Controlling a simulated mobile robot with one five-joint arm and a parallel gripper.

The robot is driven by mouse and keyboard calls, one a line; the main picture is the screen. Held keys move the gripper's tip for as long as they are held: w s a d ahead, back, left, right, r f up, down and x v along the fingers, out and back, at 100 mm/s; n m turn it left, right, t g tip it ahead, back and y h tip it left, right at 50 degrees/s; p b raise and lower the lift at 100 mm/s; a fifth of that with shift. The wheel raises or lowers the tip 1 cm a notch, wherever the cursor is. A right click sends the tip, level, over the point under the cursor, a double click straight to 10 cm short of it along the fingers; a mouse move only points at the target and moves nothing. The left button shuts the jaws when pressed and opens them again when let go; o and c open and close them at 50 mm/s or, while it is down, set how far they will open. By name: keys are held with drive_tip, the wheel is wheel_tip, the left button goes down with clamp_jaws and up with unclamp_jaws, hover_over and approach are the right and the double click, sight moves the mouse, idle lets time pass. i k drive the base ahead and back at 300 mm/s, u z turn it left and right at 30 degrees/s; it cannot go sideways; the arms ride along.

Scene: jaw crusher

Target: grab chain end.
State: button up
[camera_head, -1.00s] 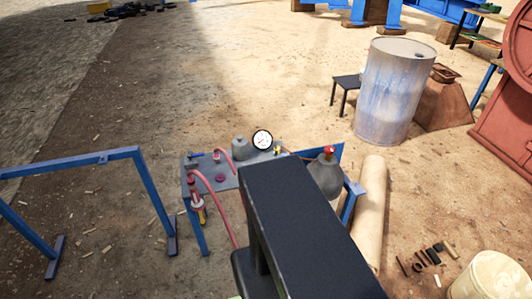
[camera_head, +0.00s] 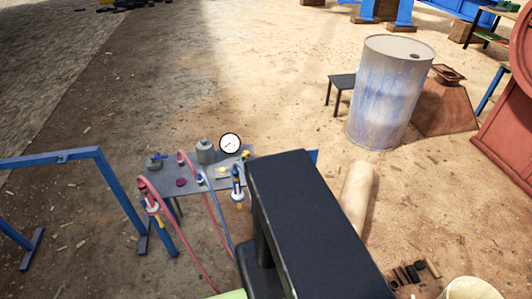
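No chain or chain end can be made out in the head view. My gripper is not in view. A large black part, which seems to be my own arm, fills the lower middle and hides what lies behind it. A grey bench (camera_head: 172,184) stands just left of it, with a white round gauge (camera_head: 230,144), a grey cylinder (camera_head: 206,152) and red and blue hoses on top.
A blue frame (camera_head: 108,178) stands at the left. A pale blue drum (camera_head: 386,95) stands at the right beside a small black stool (camera_head: 341,83). A beige roll (camera_head: 357,195) lies on the ground. Open sandy ground lies behind the bench.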

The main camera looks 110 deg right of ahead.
sight(246, 152)
drive_tip(key=u, duration=0.1)
drive_tip(key=k, duration=1.3)
drive_tip(key=z, duration=1.5)
drive_tip(key=i, duration=1.65)
drive_tip(key=z, duration=0.1)
